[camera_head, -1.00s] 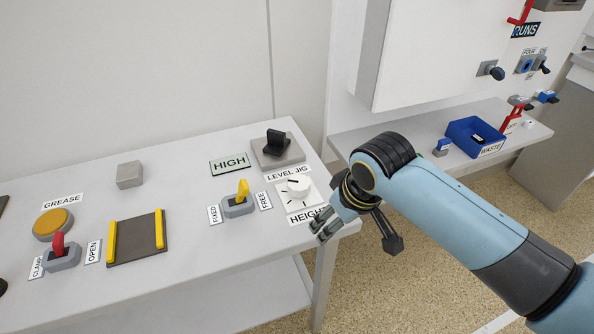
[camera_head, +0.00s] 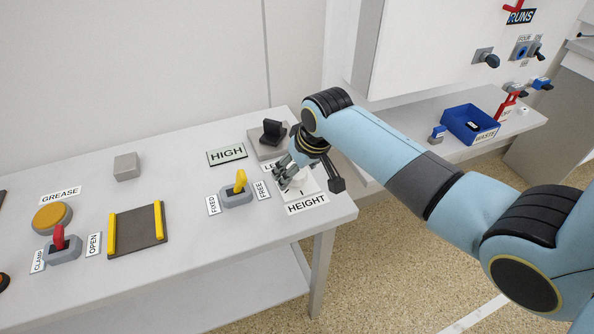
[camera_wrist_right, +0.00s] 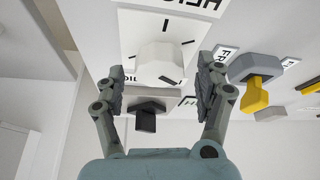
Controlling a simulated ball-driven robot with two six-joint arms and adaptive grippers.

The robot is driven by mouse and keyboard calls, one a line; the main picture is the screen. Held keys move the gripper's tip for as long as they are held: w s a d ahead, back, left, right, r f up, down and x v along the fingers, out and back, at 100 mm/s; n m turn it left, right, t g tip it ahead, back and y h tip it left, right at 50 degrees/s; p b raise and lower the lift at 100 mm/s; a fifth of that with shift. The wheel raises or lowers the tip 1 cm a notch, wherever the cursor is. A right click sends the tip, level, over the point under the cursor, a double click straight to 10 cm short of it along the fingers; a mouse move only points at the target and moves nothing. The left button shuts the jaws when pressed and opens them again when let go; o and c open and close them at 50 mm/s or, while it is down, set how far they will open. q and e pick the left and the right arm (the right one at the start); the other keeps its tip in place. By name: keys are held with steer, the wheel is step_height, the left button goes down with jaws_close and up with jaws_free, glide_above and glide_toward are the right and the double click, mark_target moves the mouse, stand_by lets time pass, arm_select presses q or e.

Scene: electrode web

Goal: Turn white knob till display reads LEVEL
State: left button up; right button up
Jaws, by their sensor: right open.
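The white knob (camera_wrist_right: 156,58) sits on a white dial plate (camera_head: 306,191) with black tick marks, above a HEIGHT label (camera_head: 307,204). In the head view my right gripper (camera_head: 288,180) is over the plate and hides most of the knob. In the right wrist view its open fingers stand on either side of the knob, with visible gaps; I cannot tell how deep they reach. A dark mark shows on the knob's side. The display (camera_head: 227,154) reads HIGH. My left gripper is not in view.
A level jig with a black block (camera_head: 272,132) stands just behind the knob. A yellow FIXED/FREE switch (camera_head: 240,182) is close on the left. Further left are a red clamp lever (camera_head: 59,238) and a yellow grease button (camera_head: 51,217). A blue waste bin (camera_head: 470,126) is at right.

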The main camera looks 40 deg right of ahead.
steer(key=shift+w+f, duration=0.15)
steer(key=shift+f, duration=0.1)
steer(key=c, duration=1.2)
steer(key=shift+o, duration=0.2)
steer(key=shift+d+r+n+p, duration=0.1)
steer(key=shift+r+n+p, duration=0.1)
steer(key=shift+n+p, duration=0.5)
steer(key=shift+n+y+p, duration=0.4)
steer(key=shift+f+n, duration=0.2)
steer(key=shift+n, duration=0.5)
steer(key=shift+y, duration=0.3)
